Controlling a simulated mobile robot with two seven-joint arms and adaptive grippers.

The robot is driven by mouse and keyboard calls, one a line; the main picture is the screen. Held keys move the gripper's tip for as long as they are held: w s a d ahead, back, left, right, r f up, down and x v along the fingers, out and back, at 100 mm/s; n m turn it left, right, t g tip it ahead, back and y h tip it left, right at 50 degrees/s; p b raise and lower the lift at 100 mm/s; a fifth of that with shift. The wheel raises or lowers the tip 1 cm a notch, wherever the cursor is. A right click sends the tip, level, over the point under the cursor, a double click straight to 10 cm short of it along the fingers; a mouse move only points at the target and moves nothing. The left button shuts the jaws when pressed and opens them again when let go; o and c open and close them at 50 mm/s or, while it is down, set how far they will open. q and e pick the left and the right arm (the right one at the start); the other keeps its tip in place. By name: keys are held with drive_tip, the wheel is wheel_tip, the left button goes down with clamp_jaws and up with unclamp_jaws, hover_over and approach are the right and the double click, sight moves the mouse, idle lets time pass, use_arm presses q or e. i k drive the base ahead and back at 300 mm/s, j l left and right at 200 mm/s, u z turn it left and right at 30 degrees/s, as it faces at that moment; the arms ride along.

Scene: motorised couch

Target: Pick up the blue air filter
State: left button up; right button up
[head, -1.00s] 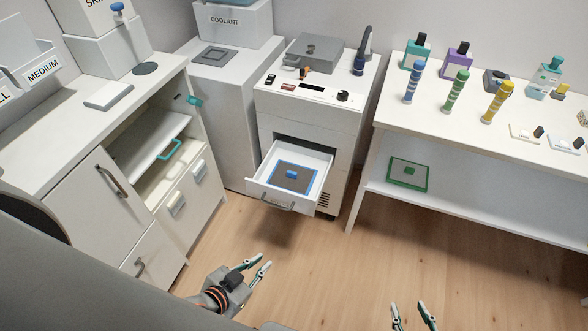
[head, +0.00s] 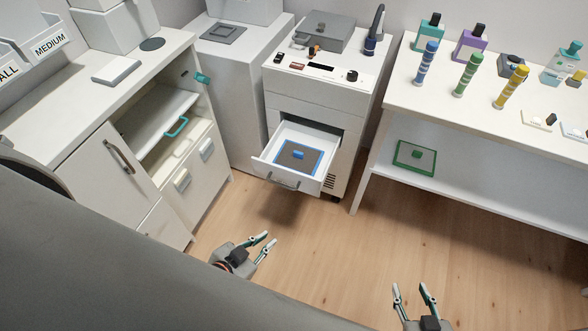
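The blue air filter (head: 285,155), a flat grey panel with a blue frame and a small blue block handle (head: 299,155), lies in the open white drawer (head: 262,171) of the white machine in the head view. My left gripper (head: 264,240) is open and empty, below and to the left of the drawer in the picture, apart from it. My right gripper (head: 412,289) is open and empty at the bottom, over the floor, away from the filter.
A green-framed filter (head: 404,148) lies on the lower shelf of the right table (head: 480,120). A cabinet (head: 105,165) with an open compartment stands left. The large grey surface at lower left is close. Floor before the drawer is clear.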

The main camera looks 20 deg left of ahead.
sight(292, 156)
drive_tip(key=i+l, duration=0.8)
drive_tip(key=l, duration=0.2)
drive_tip(key=i+l+u, duration=0.15)
drive_tip(key=u, duration=0.35)
drive_tip(key=i+l+u, duration=0.15)
drive_tip(key=l+u, duration=0.15)
drive_tip(key=u, duration=0.15)
drive_tip(key=i+j+u, duration=0.25)
drive_tip(key=i, duration=0.2)
